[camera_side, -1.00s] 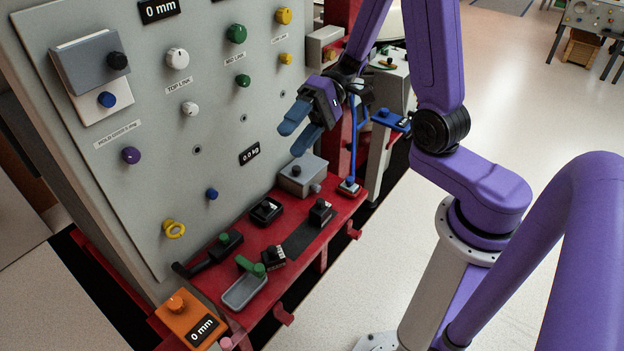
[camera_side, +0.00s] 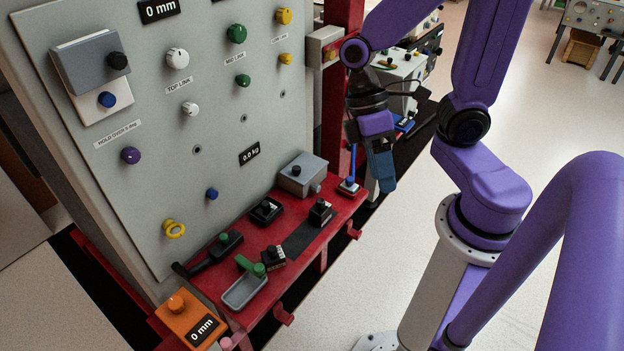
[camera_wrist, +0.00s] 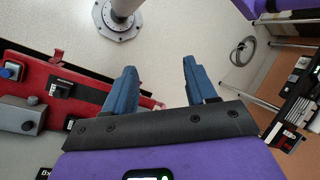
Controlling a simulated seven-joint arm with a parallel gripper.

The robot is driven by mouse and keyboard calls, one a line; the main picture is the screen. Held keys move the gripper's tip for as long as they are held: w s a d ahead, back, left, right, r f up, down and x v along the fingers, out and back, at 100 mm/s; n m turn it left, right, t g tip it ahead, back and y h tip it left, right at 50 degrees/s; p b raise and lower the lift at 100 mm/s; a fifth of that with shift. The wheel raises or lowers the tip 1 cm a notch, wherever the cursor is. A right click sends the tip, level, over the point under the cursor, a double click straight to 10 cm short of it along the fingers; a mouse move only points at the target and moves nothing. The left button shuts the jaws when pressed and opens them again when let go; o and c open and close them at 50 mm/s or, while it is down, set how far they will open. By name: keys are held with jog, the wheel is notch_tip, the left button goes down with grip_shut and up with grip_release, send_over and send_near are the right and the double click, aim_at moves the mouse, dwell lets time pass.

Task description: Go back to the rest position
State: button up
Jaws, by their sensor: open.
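My gripper (camera_side: 383,170) hangs with its blue fingers pointing down, beside the far right end of the red shelf and away from the grey panel. In the wrist view its two blue fingers (camera_wrist: 160,85) stand apart with nothing between them, so it is open and empty. Pale floor shows beyond the fingertips. In the side view the fingers overlap, so their gap does not show there.
The grey panel (camera_side: 225,120) with several knobs stands at the left. The red shelf (camera_side: 205,280) carries a grey box (camera_side: 303,178), an orange unit (camera_side: 185,318), a grey tray (camera_side: 243,293) and small black parts. Open floor (camera_side: 540,110) lies at the right.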

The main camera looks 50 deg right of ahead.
jog(key=shift+s+d+r+n+t+h, duration=0.1)
jog(key=shift+s+r+n+t+h, duration=0.25)
jog(key=shift+n+t, duration=0.45)
jog(key=shift+s+d+r+n+t+h, duration=0.1)
jog(key=shift+s+r+n+t, duration=0.2)
jog(key=shift+s+n+t, duration=0.4)
jog(key=shift+s+d+r+n+t+h, duration=0.15)
jog(key=shift+r+n+t+h, duration=0.15)
jog(key=shift+n+t, duration=0.5)
